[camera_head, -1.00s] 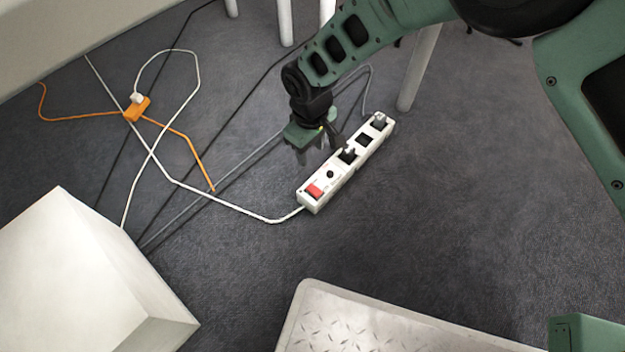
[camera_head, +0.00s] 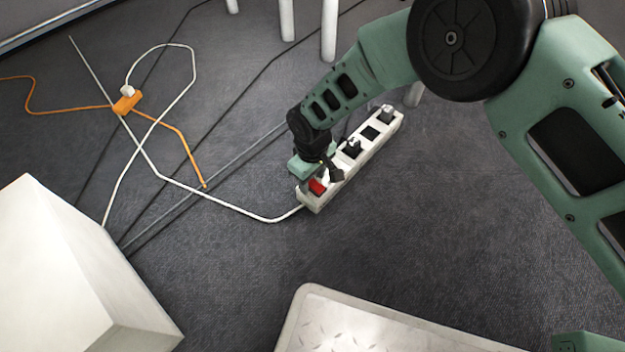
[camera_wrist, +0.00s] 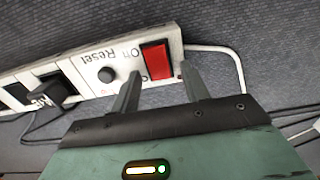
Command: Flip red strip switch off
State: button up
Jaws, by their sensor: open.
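The white power strip (camera_head: 365,150) lies on the carpet with its red switch (camera_head: 317,186) at the near end. Whether the fingertips touch the strip I cannot tell.
A dark plug (camera_wrist: 62,88) sits in a socket of the strip. White, grey and orange cables cross the floor on the left, with an orange connector (camera_head: 127,103). A white box (camera_head: 60,270) stands front left, a metal plate (camera_head: 370,325) lies in front. Pale legs (camera_head: 329,30) stand behind.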

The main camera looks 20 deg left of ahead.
jog(key=shift+c, duration=0.3)
jog(key=c, duration=0.9)
jog(key=p, duration=0.2)
jog(key=shift+s+d+r+y+p, duration=0.1)
jog(key=shift+d+r+y+p, duration=0.05)
jog(key=shift+r+y+p, duration=0.15)
jog(key=shift+d+f+t+y+p, duration=0.1)
jog(key=shift+t+y+p, duration=0.2)
jog(key=shift+p, duration=0.5)
jog(key=shift+f, duration=0.2)
jog(key=o, duration=1)
jog(key=shift+c, duration=0.2)
jog(key=shift+r, duration=0.1)
